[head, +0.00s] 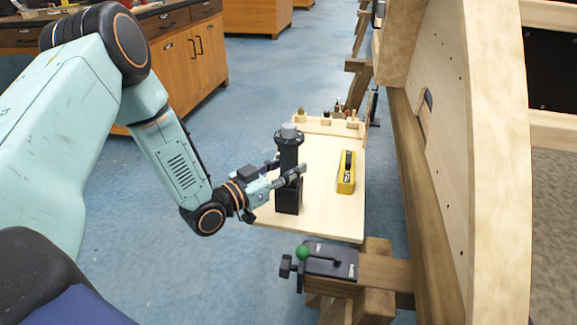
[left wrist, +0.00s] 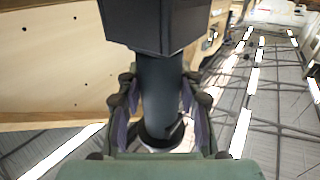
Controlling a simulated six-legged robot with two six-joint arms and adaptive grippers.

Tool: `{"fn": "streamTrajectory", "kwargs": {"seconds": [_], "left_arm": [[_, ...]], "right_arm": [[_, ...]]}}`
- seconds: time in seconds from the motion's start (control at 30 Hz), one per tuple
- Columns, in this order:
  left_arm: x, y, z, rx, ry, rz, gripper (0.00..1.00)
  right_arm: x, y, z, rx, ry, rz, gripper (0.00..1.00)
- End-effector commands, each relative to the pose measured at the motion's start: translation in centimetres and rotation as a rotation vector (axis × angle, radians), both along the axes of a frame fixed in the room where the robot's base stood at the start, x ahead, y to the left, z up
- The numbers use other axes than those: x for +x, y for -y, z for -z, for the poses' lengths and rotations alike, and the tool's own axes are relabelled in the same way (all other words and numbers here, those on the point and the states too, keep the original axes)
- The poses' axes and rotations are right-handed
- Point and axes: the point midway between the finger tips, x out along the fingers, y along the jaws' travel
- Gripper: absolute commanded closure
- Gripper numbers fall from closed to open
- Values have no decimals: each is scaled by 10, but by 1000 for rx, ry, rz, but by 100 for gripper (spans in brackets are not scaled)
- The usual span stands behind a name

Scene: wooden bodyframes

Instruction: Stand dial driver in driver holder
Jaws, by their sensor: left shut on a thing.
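My left gripper (head: 290,177) is shut around the dark round shaft of the dial driver (head: 289,148), which stands upright with a grey cap and a flanged collar at its top. In the left wrist view the gripper's fingers (left wrist: 161,105) lie on both sides of this dark shaft (left wrist: 160,88). A wider black square block (head: 287,196) is at the driver's lower end, and it also shows in the left wrist view (left wrist: 155,25). I cannot tell whether this block is part of the driver or a separate holder, nor whether it touches the board. My right gripper is not in view.
The pale wooden board (head: 322,205) carries a yellow level (head: 346,173) to the right of the driver. Several small items stand in a wooden rack (head: 325,124) at its back. A black clamp (head: 330,261) sits in front, and a tall wooden frame (head: 468,150) rises on the right.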

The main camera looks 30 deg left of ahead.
Motion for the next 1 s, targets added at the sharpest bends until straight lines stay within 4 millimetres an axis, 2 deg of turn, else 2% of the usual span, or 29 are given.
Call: {"fn": "streamTrajectory", "kwargs": {"seconds": [0.67, 0.7, 1.0], "left_arm": [[1, 0, 5, 0, 6, 0, 100], [1, 0, 5, 0, 6, 0, 60], [0, 0, 6, 0, 2, 0, 37]], "right_arm": [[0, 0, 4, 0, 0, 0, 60], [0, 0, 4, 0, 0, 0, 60], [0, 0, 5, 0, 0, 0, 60]]}}
